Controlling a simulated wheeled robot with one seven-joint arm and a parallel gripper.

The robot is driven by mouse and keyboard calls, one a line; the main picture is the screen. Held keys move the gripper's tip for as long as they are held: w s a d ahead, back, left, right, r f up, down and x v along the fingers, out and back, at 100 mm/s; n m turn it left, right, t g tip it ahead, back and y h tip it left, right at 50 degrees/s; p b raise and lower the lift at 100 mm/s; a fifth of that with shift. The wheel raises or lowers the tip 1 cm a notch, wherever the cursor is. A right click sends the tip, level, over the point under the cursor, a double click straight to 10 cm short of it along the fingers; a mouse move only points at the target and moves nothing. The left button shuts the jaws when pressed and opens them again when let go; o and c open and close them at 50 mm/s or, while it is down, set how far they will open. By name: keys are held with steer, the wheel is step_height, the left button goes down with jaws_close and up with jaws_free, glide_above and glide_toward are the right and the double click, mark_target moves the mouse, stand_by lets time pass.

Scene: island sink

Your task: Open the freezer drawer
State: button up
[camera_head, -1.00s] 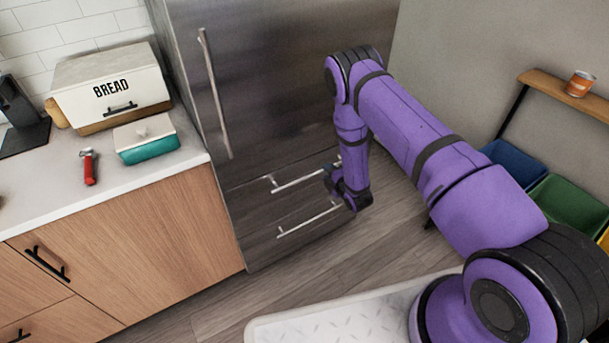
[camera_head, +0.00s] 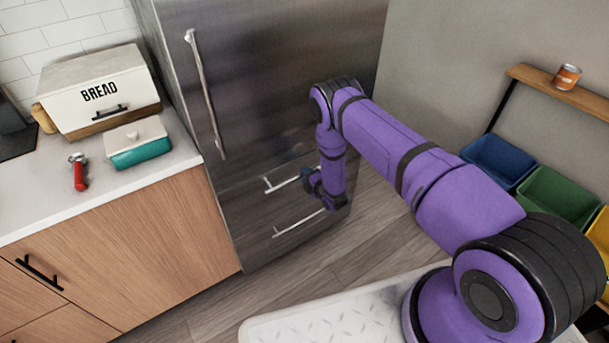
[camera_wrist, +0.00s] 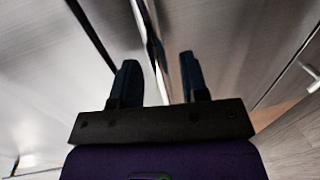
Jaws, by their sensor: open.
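The steel fridge-freezer has two low drawers, an upper drawer (camera_head: 250,205) and a lower drawer (camera_head: 260,248). The upper drawer's horizontal bar handle (camera_head: 282,183) shows at its left end; my arm hides the rest. The lower handle (camera_head: 298,223) is below. Both drawers look shut. My gripper (camera_head: 308,178) is at the upper handle. In the wrist view my gripper (camera_wrist: 160,82) is open, its two dark fingers apart, with a bright bar (camera_wrist: 147,25) running in line with the gap between them. I cannot tell whether they touch it.
The fridge door (camera_head: 260,80) above is shut, with a long vertical handle (camera_head: 205,95). A wooden cabinet and counter (camera_head: 130,195) stand at left. Bins (camera_head: 500,160) and a shelf (camera_head: 560,92) are at right. Bare floor (camera_head: 345,240) lies before the drawers.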

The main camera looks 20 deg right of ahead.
steer(key=shift+x, duration=0.8)
steer(key=shift+c, duration=0.2)
jaws_close()
